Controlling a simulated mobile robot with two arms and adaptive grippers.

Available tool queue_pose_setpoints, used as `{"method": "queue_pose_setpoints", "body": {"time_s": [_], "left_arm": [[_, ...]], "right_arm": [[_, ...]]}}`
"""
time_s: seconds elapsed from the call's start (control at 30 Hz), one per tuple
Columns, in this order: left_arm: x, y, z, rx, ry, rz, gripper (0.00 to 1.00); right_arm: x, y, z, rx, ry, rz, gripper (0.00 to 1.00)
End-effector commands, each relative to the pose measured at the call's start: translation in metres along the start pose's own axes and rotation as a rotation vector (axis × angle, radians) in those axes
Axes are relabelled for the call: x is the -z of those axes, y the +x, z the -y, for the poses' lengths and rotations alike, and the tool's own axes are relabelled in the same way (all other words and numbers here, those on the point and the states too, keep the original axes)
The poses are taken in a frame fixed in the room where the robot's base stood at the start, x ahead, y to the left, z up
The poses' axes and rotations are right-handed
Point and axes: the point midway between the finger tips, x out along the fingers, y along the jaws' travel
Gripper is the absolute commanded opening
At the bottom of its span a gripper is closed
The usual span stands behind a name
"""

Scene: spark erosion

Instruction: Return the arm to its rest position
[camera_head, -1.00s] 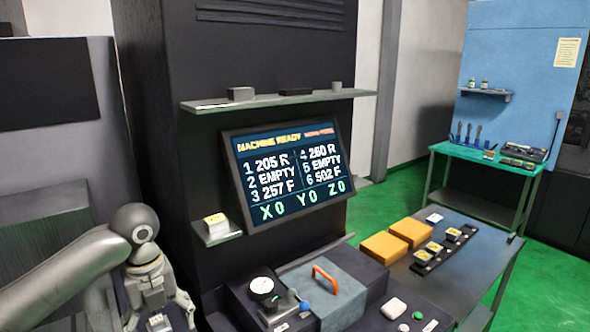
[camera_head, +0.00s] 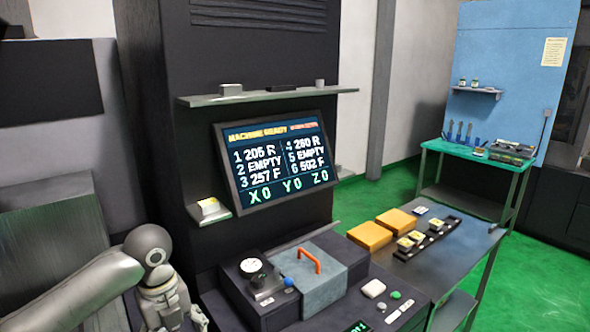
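My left arm (camera_head: 75,290) comes in from the left edge, with its round joint in front of the dark machine cabinet. Below the joint, my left gripper (camera_head: 168,312) hangs at the bottom edge of the view. Its fingertips are cut off or too small to make out, so I cannot tell whether it is open or shut. Nothing is visibly held in the part that shows. My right arm and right gripper are not in view.
A machine screen (camera_head: 278,163) reads "MACHINE READY". A grey block with an orange handle (camera_head: 308,259) sits on the bench right of my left gripper. Orange boxes (camera_head: 370,236) and a dark strip with small pieces (camera_head: 428,241) lie farther right. Green floor (camera_head: 545,275) is open beyond.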

Motion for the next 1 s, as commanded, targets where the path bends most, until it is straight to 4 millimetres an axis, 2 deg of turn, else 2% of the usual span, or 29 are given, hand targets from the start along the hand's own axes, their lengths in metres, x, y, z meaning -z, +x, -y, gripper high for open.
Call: {"method": "queue_pose_setpoints", "body": {"time_s": [0.2, 0.33, 0.47, 0.6, 0.83, 1.0], "left_arm": [[0.029, 0.033, 0.011, 0.034, -0.085, -0.009, 0.77], [0.052, 0.057, 0.018, 0.067, -0.169, -0.021, 0.77], [0.087, 0.086, 0.024, 0.122, -0.310, -0.052, 0.77], [0.125, 0.112, 0.026, 0.194, -0.529, -0.101, 0.77], [0.172, 0.141, 0.010, 0.283, -0.974, -0.191, 0.77], [0.191, 0.155, -0.021, 0.316, -1.359, -0.232, 0.77]], "right_arm": [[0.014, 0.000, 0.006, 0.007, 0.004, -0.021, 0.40], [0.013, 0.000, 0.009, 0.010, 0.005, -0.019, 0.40], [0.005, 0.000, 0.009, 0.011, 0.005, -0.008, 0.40], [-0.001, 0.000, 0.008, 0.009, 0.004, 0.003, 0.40], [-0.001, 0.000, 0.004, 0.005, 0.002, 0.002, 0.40], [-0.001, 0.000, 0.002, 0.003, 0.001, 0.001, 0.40]]}}
